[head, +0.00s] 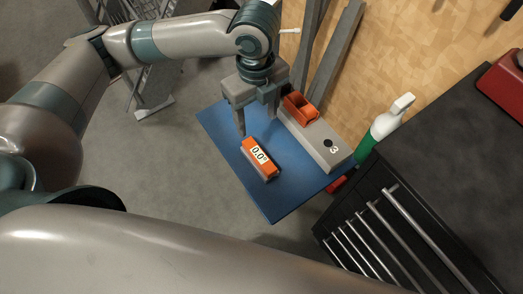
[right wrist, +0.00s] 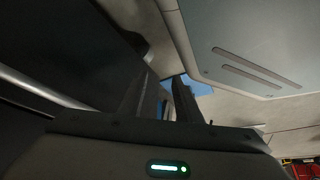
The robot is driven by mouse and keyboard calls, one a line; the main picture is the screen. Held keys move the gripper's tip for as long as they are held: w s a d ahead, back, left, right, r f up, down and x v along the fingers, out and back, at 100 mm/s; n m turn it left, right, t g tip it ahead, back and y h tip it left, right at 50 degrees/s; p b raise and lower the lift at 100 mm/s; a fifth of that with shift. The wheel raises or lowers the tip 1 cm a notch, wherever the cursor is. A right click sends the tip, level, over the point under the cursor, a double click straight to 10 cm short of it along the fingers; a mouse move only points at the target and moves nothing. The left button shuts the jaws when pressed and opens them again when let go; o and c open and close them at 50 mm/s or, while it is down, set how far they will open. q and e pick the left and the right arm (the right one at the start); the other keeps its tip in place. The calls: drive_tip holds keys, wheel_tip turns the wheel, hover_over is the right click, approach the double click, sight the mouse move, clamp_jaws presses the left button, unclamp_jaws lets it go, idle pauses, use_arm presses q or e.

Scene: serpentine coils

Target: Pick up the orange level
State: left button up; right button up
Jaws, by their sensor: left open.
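The orange level (head: 258,158), a small block with a white "0.0°" display, lies on the blue tabletop (head: 222,129). My left gripper (head: 256,122) is open and points down, above and just behind the level, with nothing between its fingers. Its fingers are apart from the level as far as I can tell. My right gripper (right wrist: 165,78) shows in the right wrist view with its fingers apart and nothing between them. The level is not visible in that view.
A grey box (head: 318,142) marked 3, with an orange open holder (head: 299,107) at its far end, stands right of the level. A green and white spray bottle (head: 385,126) and a dark drawer cabinet (head: 420,165) are further right. The near-left tabletop is clear.

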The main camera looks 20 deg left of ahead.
use_arm(q)
drive_tip(key=shift+s, duration=0.2)
use_arm(e)
drive_tip(key=shift+s, duration=0.1)
use_arm(q)
drive_tip(key=p, duration=0.1)
approach(258, 151)
wheel_tip(258, 151, down, 6)
drive_tip(key=shift+f, duration=0.2)
use_arm(e)
drive_tip(key=shift+g, duration=0.6)
drive_tip(key=s, duration=0.1)
drive_tip(key=s+d, duration=0.1)
drive_tip(key=s+f, duration=0.1)
drive_tip(key=s, duration=0.1)
drive_tip(key=shift+d, duration=0.35)
use_arm(q)
drive_tip(key=shift+f, duration=0.1)
use_arm(e)
drive_tip(key=shift+w, duration=0.35)
